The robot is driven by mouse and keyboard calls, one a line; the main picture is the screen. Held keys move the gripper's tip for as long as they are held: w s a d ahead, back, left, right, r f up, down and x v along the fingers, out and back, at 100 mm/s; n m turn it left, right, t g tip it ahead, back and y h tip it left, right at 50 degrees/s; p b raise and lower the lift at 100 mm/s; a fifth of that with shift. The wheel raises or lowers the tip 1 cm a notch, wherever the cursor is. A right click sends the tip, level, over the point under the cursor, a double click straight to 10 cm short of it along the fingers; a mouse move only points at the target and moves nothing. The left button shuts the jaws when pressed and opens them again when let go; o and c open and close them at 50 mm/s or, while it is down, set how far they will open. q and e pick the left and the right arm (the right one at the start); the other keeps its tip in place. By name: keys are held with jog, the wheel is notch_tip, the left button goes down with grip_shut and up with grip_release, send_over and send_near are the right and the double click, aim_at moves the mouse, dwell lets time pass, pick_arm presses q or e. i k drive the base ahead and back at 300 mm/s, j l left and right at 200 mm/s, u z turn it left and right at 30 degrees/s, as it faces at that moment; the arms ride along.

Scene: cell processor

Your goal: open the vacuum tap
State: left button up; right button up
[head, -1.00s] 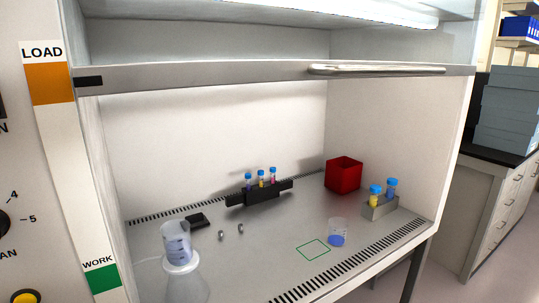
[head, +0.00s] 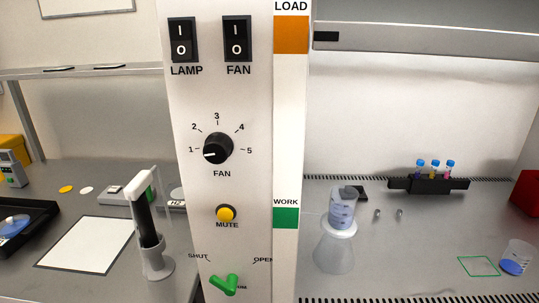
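The green vacuum tap (head: 225,285) is at the bottom of the white control panel (head: 215,185), near the lower edge of the head view. The word SHUT is at its upper left and the word OPEN at its upper right. The green handle's longer arm seems to lean up and left, towards SHUT, but its exact setting is hard to tell. The label beside the tap is partly covered by the handle. Neither of my grippers is in view.
Above the tap are a yellow MUTE button (head: 226,213), a black fan knob (head: 217,149) and two rocker switches. A pipette on a stand (head: 150,225) is on the left bench. A flask with a beaker (head: 338,235) is inside the cabinet on the right.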

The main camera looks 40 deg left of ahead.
aim_at(229, 287)
jog(key=j+u, duration=0.1)
jog(key=u, duration=0.3)
jog(key=j+u, duration=0.1)
jog(key=u, duration=0.3)
jog(key=j+u, duration=0.15)
jog(key=u, duration=0.2)
